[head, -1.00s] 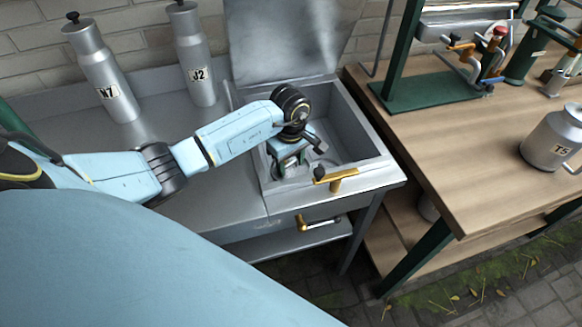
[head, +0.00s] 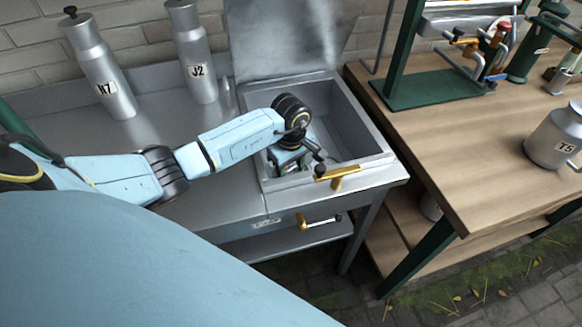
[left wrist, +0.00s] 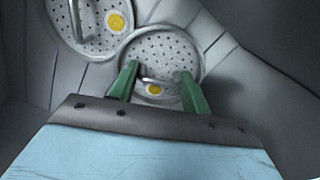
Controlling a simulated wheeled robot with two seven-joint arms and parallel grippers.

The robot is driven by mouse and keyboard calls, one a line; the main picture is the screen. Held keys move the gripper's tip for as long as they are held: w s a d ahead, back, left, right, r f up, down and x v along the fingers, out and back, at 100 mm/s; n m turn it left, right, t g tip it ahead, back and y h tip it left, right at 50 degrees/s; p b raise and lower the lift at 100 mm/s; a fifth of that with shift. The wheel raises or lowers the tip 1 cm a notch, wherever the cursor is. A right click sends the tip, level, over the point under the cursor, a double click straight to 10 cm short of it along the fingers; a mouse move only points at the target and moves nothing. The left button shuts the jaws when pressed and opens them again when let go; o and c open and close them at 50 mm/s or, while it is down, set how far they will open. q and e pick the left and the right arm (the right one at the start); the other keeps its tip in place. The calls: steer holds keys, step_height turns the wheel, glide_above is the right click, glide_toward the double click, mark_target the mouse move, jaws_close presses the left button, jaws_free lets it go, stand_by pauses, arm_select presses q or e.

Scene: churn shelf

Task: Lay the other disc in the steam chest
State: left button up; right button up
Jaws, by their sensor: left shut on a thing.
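The steam chest (head: 378,158) is the open grey metal box on the bench, its lid (head: 285,45) raised at the back. My left gripper (head: 287,166) reaches down inside it, in the left part. In the left wrist view, my green fingers (left wrist: 159,76) are shut on the handle of a round, perforated disc (left wrist: 163,47) with a yellow spot. The other disc (left wrist: 93,43), similar with its own handle and yellow spot, lies beside it at upper left, edges close or touching. Whether the held disc rests on the floor cannot be told. My right gripper is out of view.
Canisters N7 (head: 105,75) and J2 (head: 195,60) stand left of the chest. A brass-coloured handle (head: 338,172) is at the chest's front rim. The wooden table (head: 460,150) to the right carries a green-framed stand and canister T5 (head: 553,138).

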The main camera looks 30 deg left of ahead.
mark_target(291, 169)
arm_select(q)
steer(key=o, duration=1)
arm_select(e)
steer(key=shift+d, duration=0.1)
arm_select(q)
steer(key=shift+o, duration=0.2)
steer(key=shift+d+r+p, duration=0.1)
steer(key=shift+r+p, duration=0.3)
steer(key=shift+r, duration=0.1)
step_height(291, 169, up, 12)
steer(key=p, duration=0.1)
steer(key=shift+r+p, duration=0.15)
steer(key=shift+p, duration=0.15)
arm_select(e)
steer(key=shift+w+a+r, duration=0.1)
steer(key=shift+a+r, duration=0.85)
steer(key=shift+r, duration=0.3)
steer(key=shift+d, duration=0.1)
